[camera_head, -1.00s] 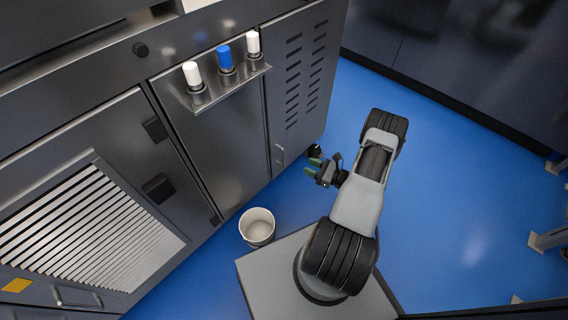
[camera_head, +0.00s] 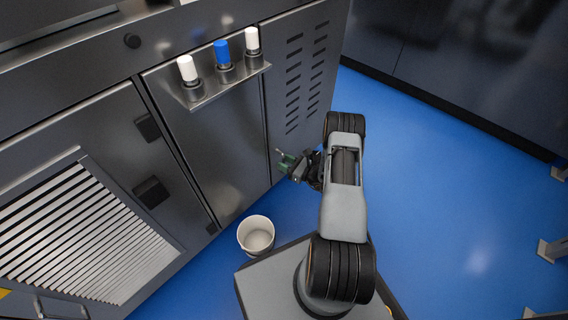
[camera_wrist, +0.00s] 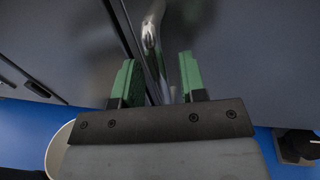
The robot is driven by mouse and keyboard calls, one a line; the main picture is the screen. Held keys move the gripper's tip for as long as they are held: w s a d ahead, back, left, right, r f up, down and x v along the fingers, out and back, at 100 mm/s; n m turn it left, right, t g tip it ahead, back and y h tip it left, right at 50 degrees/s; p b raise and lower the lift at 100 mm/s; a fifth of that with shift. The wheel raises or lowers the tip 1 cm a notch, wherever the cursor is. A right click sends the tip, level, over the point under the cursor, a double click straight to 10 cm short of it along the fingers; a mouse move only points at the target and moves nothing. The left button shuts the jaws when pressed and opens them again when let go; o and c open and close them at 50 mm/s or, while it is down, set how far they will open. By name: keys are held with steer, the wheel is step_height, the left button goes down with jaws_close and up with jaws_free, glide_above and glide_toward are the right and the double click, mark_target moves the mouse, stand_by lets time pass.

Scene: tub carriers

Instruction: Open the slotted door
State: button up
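The slotted door (camera_head: 305,75) is the dark grey panel with two columns of slots at the right end of the cabinet. It looks shut. Its slim metal handle (camera_wrist: 150,38) stands near the door's left edge, beside the vertical seam. My gripper (camera_head: 286,161) is at the lower left of this door, by the handle. In the wrist view my gripper (camera_wrist: 160,78) has its green fingers spread, with the handle's lower part between them. I see a gap on each side of the handle. The handle is mostly hidden by my gripper in the head view.
A white bucket (camera_head: 256,235) stands on the blue floor left of my base. A small shelf (camera_head: 228,86) with white and blue bottles juts out from the neighbouring panel. Blue floor is free to the right (camera_head: 440,200). Dark cabinets (camera_head: 465,60) stand at the back right.

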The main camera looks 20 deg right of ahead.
steer(key=shift+w+a, duration=0.2)
steer(key=shift+w, duration=0.15)
jaws_close()
stand_by(0.4)
